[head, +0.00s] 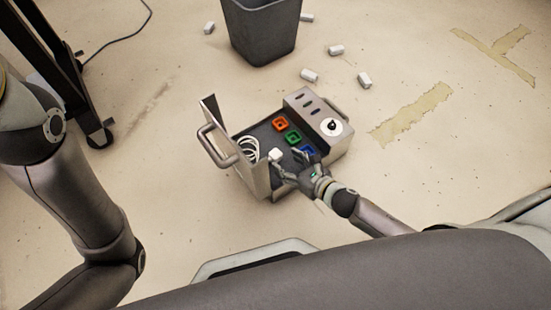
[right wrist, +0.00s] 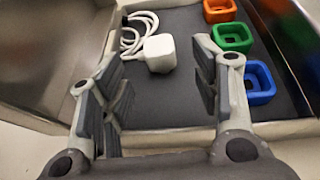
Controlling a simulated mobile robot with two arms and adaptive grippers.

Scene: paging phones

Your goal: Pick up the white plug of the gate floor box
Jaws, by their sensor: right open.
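The white plug (head: 275,155) with its coiled white cable (head: 250,148) lies on the dark floor of the open metal floor box (head: 262,179), at the box's left side. My right gripper (head: 288,164) is over the box's front edge, its fingers reaching inside. In the right wrist view, the fingers (right wrist: 160,75) are open and the white plug (right wrist: 160,53) shows between and slightly beyond their tips, nearer the left one. No grip on it shows. My left arm is at the left, its gripper out of view.
An orange socket (head: 280,123), a green socket (head: 293,138) and a blue socket (head: 308,151) sit in the box to the plug's right. The lid (head: 209,110) stands raised. A dark bin (head: 262,35) and several small white blocks are behind.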

